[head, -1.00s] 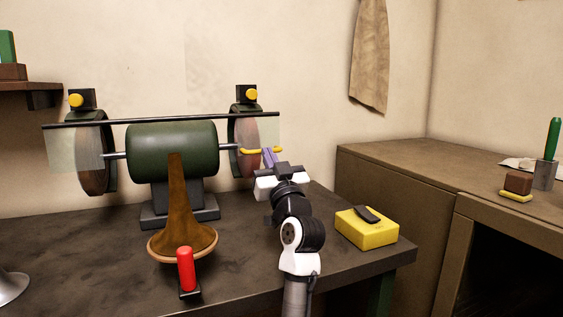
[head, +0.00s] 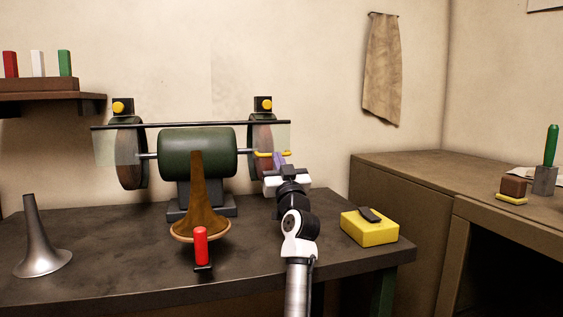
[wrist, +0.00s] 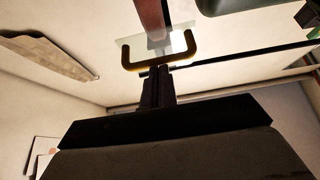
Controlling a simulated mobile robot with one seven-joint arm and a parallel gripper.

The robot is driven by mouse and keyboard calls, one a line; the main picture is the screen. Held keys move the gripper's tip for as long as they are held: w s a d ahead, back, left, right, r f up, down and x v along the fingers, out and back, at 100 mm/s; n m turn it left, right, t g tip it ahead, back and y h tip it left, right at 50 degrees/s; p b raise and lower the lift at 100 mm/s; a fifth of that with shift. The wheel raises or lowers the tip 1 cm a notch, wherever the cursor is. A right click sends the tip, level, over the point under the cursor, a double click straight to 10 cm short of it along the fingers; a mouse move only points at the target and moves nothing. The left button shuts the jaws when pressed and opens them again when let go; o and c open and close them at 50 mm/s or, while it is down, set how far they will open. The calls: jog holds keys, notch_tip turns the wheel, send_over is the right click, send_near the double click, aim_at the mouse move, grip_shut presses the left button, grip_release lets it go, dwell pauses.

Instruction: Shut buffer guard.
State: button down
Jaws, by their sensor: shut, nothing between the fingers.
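The buffer (head: 198,153) has a dark green motor body with a wheel at each end, and stands at the back of the bench. Its guard is a black bar (head: 190,125) across the top with clear panels, one at the right wheel (head: 280,137) and one at the left (head: 105,150). A yellow handle (head: 264,154) sits low at the right panel; it also shows in the wrist view (wrist: 128,58). My gripper (head: 279,161) is shut and empty, its tips close to the handle. In the wrist view the fingers (wrist: 157,75) end just below the handle; whether they touch is unclear.
A brass horn bell (head: 198,205) with a red-handled holder (head: 201,246) stands in front of the buffer. A silver bell (head: 38,245) is at the left. A yellow box (head: 369,229) lies right of my arm. A side cabinet (head: 405,165) stands at the right.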

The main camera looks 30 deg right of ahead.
jog(key=shift+w+a+r, duration=0.2)
jog(key=shift+w+a, duration=0.1)
jog(key=shift+w, duration=0.35)
jog(key=b+v, duration=0.2)
jog(key=v, duration=1.1)
jog(key=shift+s+d, duration=0.2)
jog(key=shift+d, duration=0.2)
